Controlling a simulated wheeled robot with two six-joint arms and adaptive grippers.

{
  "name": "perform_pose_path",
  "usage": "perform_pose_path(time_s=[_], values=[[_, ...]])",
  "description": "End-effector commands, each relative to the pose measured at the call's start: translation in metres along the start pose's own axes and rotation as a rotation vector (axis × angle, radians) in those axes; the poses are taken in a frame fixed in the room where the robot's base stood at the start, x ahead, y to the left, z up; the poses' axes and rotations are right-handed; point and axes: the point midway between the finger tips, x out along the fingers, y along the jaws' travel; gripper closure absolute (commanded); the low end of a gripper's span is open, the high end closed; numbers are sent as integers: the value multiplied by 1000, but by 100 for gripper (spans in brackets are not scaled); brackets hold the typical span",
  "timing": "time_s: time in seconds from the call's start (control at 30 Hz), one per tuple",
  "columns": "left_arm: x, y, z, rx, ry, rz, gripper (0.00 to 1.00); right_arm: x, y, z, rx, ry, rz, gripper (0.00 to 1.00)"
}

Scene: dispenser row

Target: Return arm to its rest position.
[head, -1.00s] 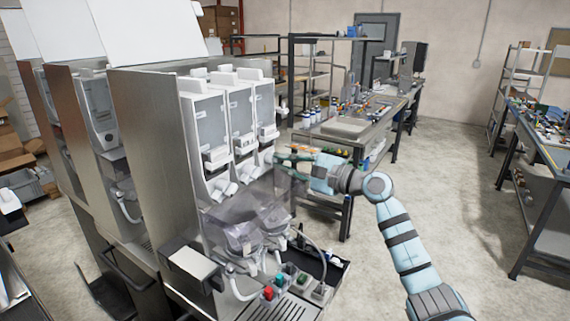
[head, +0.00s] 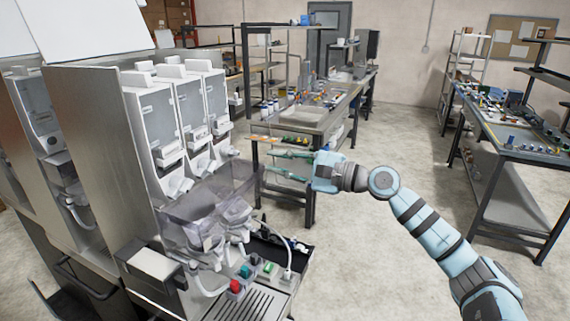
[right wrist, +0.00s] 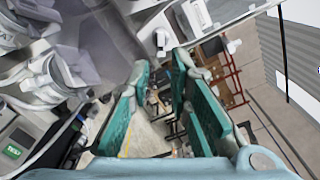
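My right arm (head: 440,240) reaches in from the lower right in the head view, light blue with dark bands. Its gripper (head: 268,165) has green fingers pointing left, just right of the dispenser's clear bin. In the right wrist view the gripper (right wrist: 161,68) has its two green fingers spread apart, with nothing between them. The dispenser row (head: 180,120) stands at the left, with tall white-grey units in a metal housing. I cannot tell whether the fingertips touch the clear bin (head: 210,200). My left gripper is not in view.
A red button (head: 235,287) and other coloured buttons sit by a drip grate (head: 245,307) below the dispensers. A workbench (head: 320,120) stands behind my right gripper, and another bench (head: 520,150) at the right. The floor (head: 400,150) between them is clear.

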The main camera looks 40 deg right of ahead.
Motion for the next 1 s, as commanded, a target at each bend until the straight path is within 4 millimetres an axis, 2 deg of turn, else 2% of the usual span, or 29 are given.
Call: perform_pose_path(time_s=[0.1,0.2,0.73,0.83,0.87,0.93,0.97,1.0], values=[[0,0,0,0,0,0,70,-15,1,-1,-4,-1,3,82],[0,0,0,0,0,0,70,-21,0,0,-1,0,0,82],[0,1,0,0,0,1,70,-22,0,0,-2,0,-3,82],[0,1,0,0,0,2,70,-22,-2,-2,-101,9,-9,82],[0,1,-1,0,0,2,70,-23,-3,-11,-210,43,-9,82],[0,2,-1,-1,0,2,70,-32,-9,-54,-484,180,6,82],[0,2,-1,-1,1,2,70,-38,-9,-79,-601,251,23,82],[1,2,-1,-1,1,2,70,-47,-1,-115,-750,348,63,82]])
